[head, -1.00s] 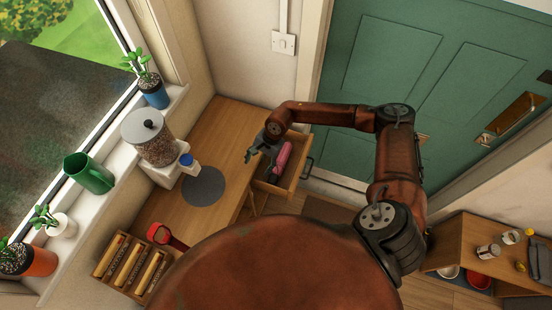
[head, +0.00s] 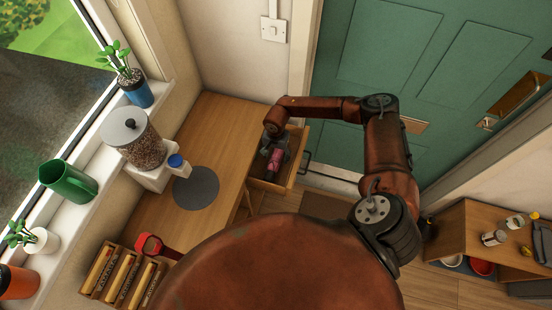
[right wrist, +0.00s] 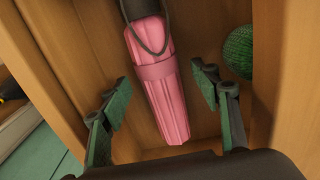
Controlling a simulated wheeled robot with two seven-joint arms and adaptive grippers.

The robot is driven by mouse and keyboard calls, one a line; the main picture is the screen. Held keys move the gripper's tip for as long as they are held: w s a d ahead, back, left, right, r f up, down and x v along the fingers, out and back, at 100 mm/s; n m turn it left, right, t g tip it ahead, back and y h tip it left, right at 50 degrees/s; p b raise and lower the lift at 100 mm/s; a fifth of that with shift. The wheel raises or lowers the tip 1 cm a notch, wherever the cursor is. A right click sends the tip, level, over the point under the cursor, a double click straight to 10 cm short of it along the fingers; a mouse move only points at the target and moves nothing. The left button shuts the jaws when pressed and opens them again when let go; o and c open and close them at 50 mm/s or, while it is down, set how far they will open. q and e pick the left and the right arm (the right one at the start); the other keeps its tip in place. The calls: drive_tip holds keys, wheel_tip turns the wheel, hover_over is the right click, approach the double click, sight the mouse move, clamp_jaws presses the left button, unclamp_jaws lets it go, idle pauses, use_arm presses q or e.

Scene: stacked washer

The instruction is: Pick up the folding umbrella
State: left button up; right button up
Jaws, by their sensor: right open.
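The folding umbrella (head: 275,159) is pink with a dark handle end and a dark strap loop. It lies in the open wooden drawer (head: 272,186), and its pink body fills the middle of the right wrist view (right wrist: 162,100). My right gripper (head: 273,143) is inside the drawer area over the umbrella's dark end. In the right wrist view its two green-padded fingers (right wrist: 161,93) are spread apart, one on each side of the umbrella, with visible gaps. The dark end is partly cut off there. My left gripper is not in view.
A green textured ball (right wrist: 238,52) lies in the drawer, right of the umbrella. The drawer walls (right wrist: 70,50) are close around the fingers. The desk (head: 215,130) carries a round grey mat (head: 196,187). A grain dispenser (head: 133,140) stands by the window. A green door (head: 440,90) is behind.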

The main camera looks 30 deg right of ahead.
drive_tip(key=shift+f, duration=0.65)
drive_tip(key=shift+c, duration=0.6)
drive_tip(key=c, duration=1.4)
drive_tip(key=shift+r, duration=0.1)
